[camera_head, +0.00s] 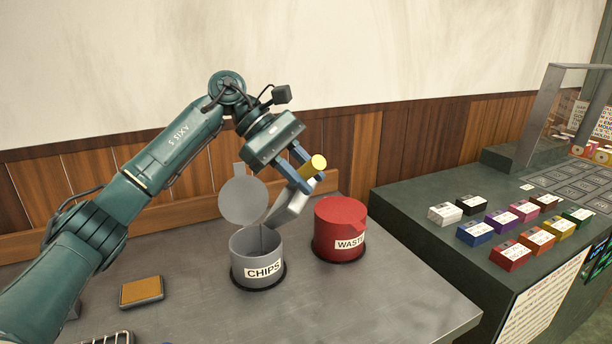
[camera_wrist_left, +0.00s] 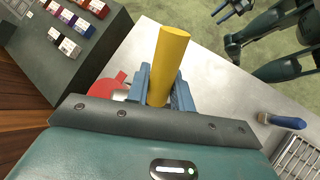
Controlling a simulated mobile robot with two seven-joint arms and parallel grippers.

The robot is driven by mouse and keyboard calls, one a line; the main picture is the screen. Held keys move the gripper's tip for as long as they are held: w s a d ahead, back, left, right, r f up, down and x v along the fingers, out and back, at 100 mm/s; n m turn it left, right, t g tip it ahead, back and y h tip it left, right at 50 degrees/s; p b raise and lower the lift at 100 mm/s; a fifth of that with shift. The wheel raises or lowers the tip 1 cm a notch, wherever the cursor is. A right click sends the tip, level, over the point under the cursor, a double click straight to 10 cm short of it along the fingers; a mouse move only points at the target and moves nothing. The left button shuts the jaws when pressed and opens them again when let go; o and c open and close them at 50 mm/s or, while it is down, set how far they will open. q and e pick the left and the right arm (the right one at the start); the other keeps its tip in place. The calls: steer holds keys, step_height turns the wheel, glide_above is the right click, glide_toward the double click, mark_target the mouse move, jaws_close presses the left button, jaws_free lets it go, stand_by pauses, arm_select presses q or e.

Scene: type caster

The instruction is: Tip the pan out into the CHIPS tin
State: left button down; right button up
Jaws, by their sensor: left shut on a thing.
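My left gripper (camera_head: 304,174) is shut on the yellow handle (camera_head: 318,162) of the grey pan (camera_head: 288,208). The handle also stands up between its fingers in the left wrist view (camera_wrist_left: 170,60). The pan is steeply tilted, its lower end at the mouth of the grey CHIPS tin (camera_head: 243,252). Whether they touch, and what is in the pan, I cannot tell. The tin's round lid (camera_head: 243,200) stands open at the back. My right gripper (camera_wrist_left: 229,10) shows small at the top of the left wrist view, away from the pan; its jaw state is unclear.
A red WASTE tin (camera_head: 340,232), lid closed, stands just right of the CHIPS tin. A tan-topped block (camera_head: 141,291) and a wire rack (camera_head: 108,338) lie at front left. Several coloured boxes (camera_head: 510,254) sit on the right counter. The bench's front right is clear.

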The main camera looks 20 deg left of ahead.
arm_select(q)
steer(key=shift+a, duration=0.15)
steer(key=shift+s+a+r+h+b, duration=0.2)
steer(key=shift+a+r+h+b, duration=0.3)
steer(key=shift+a+b, duration=0.1)
steer(key=shift+a, duration=0.15)
steer(key=shift+s+a+r+h+b, duration=0.2)
steer(key=shift+a+r+h+b, duration=0.1)
steer(key=shift+a+h+b, duration=0.25)
stand_by(0.4)
steer(key=shift+a, duration=0.1)
steer(key=shift+s+a+r+t+h+b, duration=0.25)
steer(key=shift+a+t+h+b, duration=0.15)
steer(key=shift+a+b, duration=0.25)
steer(key=shift+d, duration=0.1)
steer(key=shift+a+b, duration=0.2)
steer(key=shift+b, duration=0.15)
